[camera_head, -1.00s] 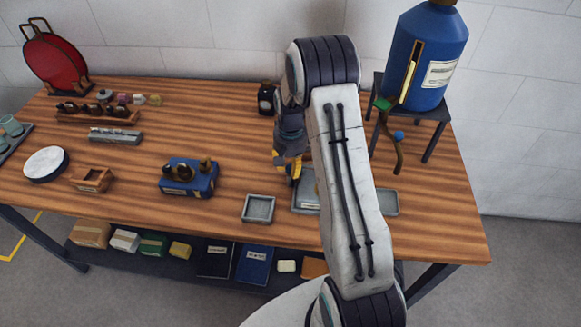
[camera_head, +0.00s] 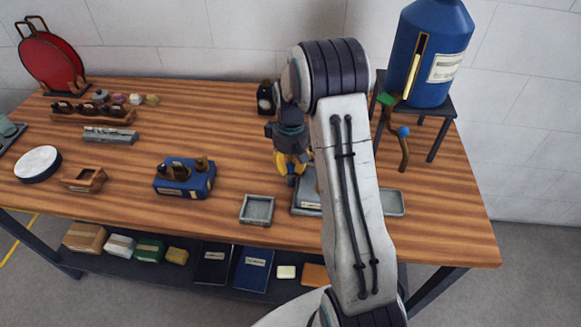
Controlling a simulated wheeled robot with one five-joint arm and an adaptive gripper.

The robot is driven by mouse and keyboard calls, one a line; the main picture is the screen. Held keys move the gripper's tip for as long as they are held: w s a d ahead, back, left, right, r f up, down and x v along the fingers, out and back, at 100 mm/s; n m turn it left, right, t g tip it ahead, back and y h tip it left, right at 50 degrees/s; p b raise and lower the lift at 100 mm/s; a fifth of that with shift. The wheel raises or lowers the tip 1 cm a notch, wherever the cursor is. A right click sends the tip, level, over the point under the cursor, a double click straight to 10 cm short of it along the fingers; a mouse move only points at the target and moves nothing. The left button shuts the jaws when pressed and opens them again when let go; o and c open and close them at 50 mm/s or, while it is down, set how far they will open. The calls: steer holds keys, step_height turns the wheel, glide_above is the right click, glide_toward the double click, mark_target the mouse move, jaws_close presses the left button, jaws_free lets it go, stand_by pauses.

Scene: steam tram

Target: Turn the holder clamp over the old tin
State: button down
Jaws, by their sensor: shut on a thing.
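My gripper (camera_head: 289,165), with yellow fingers, points down above the table, at the left edge of the long grey tray. It is shut on a small dark piece (camera_head: 294,181), most likely the holder clamp; the fingers hide most of it, so its shape and tilt are unclear. A small square open grey tin (camera_head: 257,222), probably the old tin, stands on the table to the lower left of the gripper. Its inside looks empty, and the gripper is apart from it.
The long grey tray (camera_head: 390,204) lies partly behind my arm. A blue block with brown knobs (camera_head: 184,184) stands left of the tin. A dark bottle (camera_head: 265,98) is behind the gripper. A blue tank (camera_head: 430,70) stands on a stand at right. Table between is clear.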

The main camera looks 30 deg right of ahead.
mark_target(290, 165)
steer(key=shift+s+f+n, duration=0.1)
steer(key=shift+n, duration=0.2)
steer(key=c, duration=1)
jaws_free()
steer(key=shift+o, duration=0.2)
step_height(290, 165, up, 12)
